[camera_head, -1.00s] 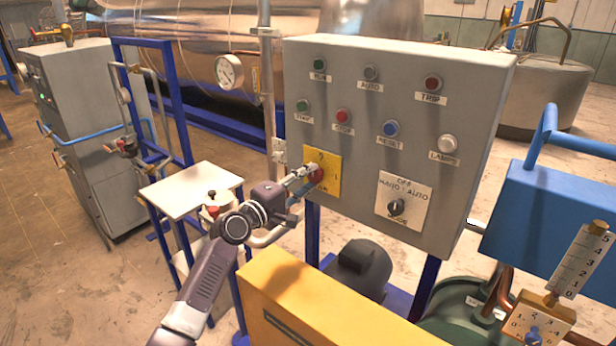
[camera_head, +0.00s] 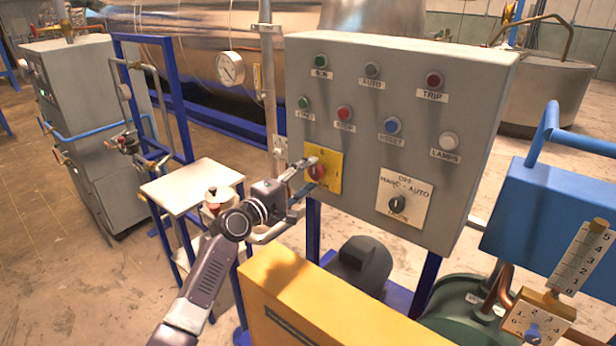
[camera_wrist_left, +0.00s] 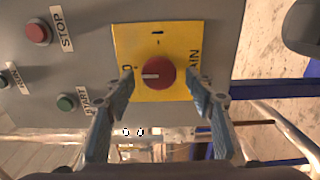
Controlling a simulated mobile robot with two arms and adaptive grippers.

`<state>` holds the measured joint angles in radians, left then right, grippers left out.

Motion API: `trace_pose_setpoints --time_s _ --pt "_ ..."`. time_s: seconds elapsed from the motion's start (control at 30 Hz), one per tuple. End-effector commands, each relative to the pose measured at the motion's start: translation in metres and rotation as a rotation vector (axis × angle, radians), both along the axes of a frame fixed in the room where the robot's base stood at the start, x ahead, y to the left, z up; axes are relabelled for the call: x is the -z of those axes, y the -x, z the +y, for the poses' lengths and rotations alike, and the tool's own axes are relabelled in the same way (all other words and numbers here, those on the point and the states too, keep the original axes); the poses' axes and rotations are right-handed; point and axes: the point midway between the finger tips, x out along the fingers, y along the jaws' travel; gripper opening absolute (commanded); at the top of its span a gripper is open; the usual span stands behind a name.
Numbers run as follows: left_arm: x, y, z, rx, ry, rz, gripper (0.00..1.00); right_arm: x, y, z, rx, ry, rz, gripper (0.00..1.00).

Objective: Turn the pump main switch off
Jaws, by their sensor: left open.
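The pump main switch is a red round knob (camera_head: 317,172) on a yellow plate (camera_head: 335,172) at the lower left of the grey control panel (camera_head: 440,100). In the left wrist view the red knob (camera_wrist_left: 158,73) carries a white pointer line that points left in the picture, and the yellow plate (camera_wrist_left: 185,35) shows a "1" and part of the word "MAIN". My left gripper (camera_head: 308,174) is open in front of the plate. In the wrist view its fingers (camera_wrist_left: 160,85) are spread on either side of the knob, with gaps; contact is not visible. My right gripper is not in view.
A mode selector (camera_head: 397,204) on a white plate sits right of the switch. Buttons and lamps sit above, including a red stop button (camera_head: 344,113). A yellow cover (camera_head: 320,300) and a dark motor (camera_head: 362,264) stand below. A small white table (camera_head: 195,187) is at left.

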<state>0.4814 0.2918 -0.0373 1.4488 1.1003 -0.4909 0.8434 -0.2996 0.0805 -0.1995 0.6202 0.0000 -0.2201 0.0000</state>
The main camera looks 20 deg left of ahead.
Motion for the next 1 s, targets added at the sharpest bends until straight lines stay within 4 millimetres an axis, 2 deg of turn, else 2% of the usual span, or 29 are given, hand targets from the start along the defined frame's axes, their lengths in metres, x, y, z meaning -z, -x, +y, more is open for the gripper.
trace_pose_setpoints --time_s 0.13,0.27,0.6,0.7,0.83,1.0 --pt "0.0 0.003 0.001 0.0 -0.001 0.0 0.5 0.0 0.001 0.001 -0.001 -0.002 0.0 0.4" --pt "0.001 0.017 0.006 0.001 -0.001 0.001 0.5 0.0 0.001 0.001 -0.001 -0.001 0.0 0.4" --pt "0.002 0.083 0.031 -0.001 -0.003 0.002 0.5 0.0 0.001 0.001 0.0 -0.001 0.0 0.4" --pt "0.001 0.097 0.036 -0.001 -0.002 0.002 0.5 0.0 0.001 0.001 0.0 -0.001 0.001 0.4" --pt "0.001 0.109 0.04 -0.001 0.0 0.001 0.5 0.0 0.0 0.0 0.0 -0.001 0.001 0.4" --pt "0.0 0.113 0.042 -0.001 0.0 0.0 0.5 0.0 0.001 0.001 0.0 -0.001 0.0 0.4"
